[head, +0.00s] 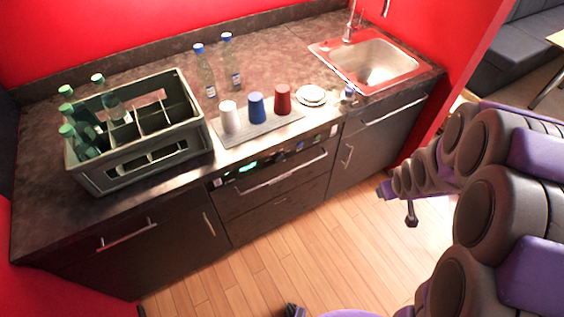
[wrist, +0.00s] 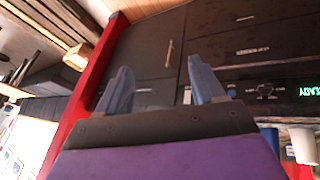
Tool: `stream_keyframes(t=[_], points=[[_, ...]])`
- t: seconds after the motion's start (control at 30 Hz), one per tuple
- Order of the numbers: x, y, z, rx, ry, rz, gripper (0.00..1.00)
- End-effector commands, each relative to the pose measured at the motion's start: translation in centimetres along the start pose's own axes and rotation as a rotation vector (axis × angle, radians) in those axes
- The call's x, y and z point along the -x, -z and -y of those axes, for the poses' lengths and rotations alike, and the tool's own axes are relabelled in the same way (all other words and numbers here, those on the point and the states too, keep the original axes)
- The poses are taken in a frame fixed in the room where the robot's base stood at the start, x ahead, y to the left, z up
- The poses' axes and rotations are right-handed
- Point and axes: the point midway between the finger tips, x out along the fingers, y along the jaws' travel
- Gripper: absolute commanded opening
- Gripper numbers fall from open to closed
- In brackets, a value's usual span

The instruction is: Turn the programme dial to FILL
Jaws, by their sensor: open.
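The dishwasher-like appliance (head: 270,184) is built into the counter front, with a dark control panel (head: 262,166) along its top. The panel has a lit green display (head: 247,167) and small controls to its right. The programme dial is too small to tell apart, and its setting cannot be read. In the wrist view the scene is upside down; the panel (wrist: 265,91) and part of the green display (wrist: 310,91) show at the right. My gripper (wrist: 160,88) is open and empty, its two fingers apart. It is apart from the panel, in front of the cabinets.
A green bottle crate (head: 140,170) stands on the counter at the left. A mat (head: 250,134) holds a white cup (head: 229,117), a blue cup (head: 256,107) and a red cup (head: 283,99). The sink (head: 375,62) is at the right. The wooden floor (head: 290,250) before the cabinets looks mostly clear.

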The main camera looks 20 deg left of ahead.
Motion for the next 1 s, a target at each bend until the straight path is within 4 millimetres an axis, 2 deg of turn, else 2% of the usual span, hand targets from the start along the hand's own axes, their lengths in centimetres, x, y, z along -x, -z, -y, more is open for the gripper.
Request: stream_keyframes(t=[0.03,0.2,0.5,0.7,1.0], points=[[-1.4,0.4,0.4,0.024,0.011,-0.026,0.68],[-5.4,2.5,2.0,0.102,0.047,-0.139,0.68],[-11.0,5.3,6.6,0.2,0.133,-0.361,0.68],[-13.7,6.3,10.4,0.231,0.203,-0.513,0.68],[-15.7,7.0,16.4,0.213,0.306,-0.756,0.68]])
